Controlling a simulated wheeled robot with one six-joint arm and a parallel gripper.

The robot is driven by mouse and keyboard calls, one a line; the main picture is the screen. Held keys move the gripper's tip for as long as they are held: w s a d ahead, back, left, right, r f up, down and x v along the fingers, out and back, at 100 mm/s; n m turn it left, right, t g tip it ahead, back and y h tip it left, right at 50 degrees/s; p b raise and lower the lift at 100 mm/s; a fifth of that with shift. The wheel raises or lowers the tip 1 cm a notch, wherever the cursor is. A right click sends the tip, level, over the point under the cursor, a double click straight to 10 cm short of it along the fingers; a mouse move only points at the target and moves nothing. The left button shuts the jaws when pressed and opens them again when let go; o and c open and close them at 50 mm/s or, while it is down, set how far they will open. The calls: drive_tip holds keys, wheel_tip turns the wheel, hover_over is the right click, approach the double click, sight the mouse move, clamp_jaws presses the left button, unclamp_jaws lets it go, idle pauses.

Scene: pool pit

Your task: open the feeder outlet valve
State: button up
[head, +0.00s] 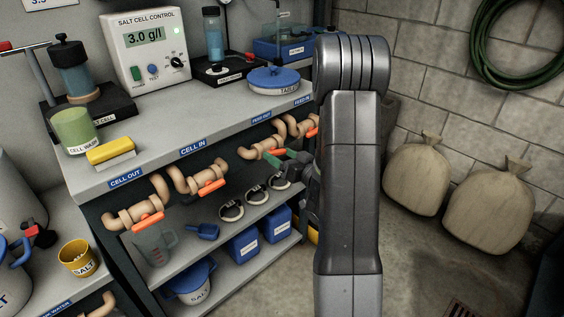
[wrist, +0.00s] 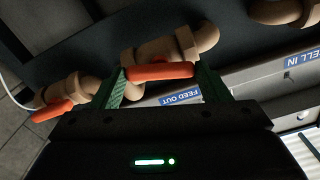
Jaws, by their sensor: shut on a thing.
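The feeder outlet valve (head: 258,150) is a tan pipe fitting under the bench edge, below the blue FEED OUT label (head: 261,117). In the wrist view its body (wrist: 150,53) is tan and its orange lever handle (wrist: 160,72) lies roughly alongside the pipe. My gripper (wrist: 158,84) has green fingers, one at each end of the handle, and is shut on it. In the head view my gripper (head: 275,156) reaches the valve from the right; its fingers and my arm hide most of the handle.
The CELL OUT valve (head: 134,213), CELL IN valve (head: 198,178) and FEED IN valve (head: 299,127) sit along the same edge. Sacks (head: 487,205) stand at the right wall.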

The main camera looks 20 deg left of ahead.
drive_tip(key=shift+n+b, duration=1.7)
drive_tip(key=shift+b, duration=0.65)
drive_tip(key=o, duration=1)
drive_tip(key=p+v, duration=0.1)
drive_tip(key=v, duration=1.3)
drive_tip(key=shift+a+p, duration=0.1)
drive_tip(key=shift+p, duration=0.2)
